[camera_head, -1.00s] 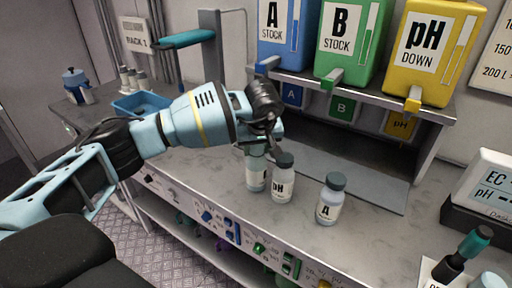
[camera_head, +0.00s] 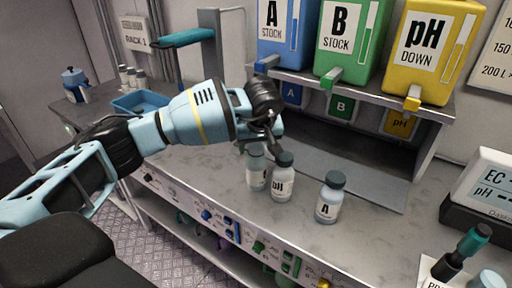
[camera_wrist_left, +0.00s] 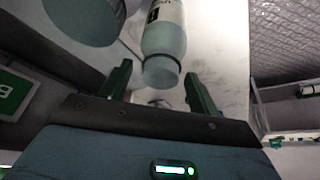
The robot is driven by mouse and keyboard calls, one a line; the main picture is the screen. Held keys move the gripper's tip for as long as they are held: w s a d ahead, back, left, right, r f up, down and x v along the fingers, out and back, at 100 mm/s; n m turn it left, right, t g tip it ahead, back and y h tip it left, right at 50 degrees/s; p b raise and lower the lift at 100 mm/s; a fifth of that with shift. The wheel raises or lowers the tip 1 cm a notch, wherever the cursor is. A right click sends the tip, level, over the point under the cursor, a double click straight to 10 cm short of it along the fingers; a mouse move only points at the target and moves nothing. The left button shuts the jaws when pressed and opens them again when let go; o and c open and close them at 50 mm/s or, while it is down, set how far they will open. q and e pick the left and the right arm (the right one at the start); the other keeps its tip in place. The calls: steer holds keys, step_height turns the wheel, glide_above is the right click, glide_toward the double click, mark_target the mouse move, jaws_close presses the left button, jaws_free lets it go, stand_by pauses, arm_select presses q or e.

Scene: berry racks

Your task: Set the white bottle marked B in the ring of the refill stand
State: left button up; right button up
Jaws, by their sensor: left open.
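Three white bottles with grey-green caps stand upright on the grey bench. The leftmost bottle (camera_head: 256,172) has its label turned mostly away, so I cannot read its letter. Beside it are the bottle marked pH (camera_head: 281,182) and the bottle marked A (camera_head: 328,200). My left gripper (camera_head: 266,141) is open just above the leftmost bottle. In the left wrist view, a capped bottle (camera_wrist_left: 167,40) shows between and just beyond the open fingertips (camera_wrist_left: 160,84). The refill stand (camera_head: 375,96) carries tanks A, B and pH at the back. I cannot make out its ring. My right gripper is out of view.
A blue tray (camera_head: 140,103) and several small bottles are at the far left. A meter (camera_head: 484,190) stands at the right, with a green-capped probe (camera_head: 468,246) near the front.

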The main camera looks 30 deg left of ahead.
arm_select(q)
steer(key=v, duration=1.1)
steer(key=shift+r, duration=0.2)
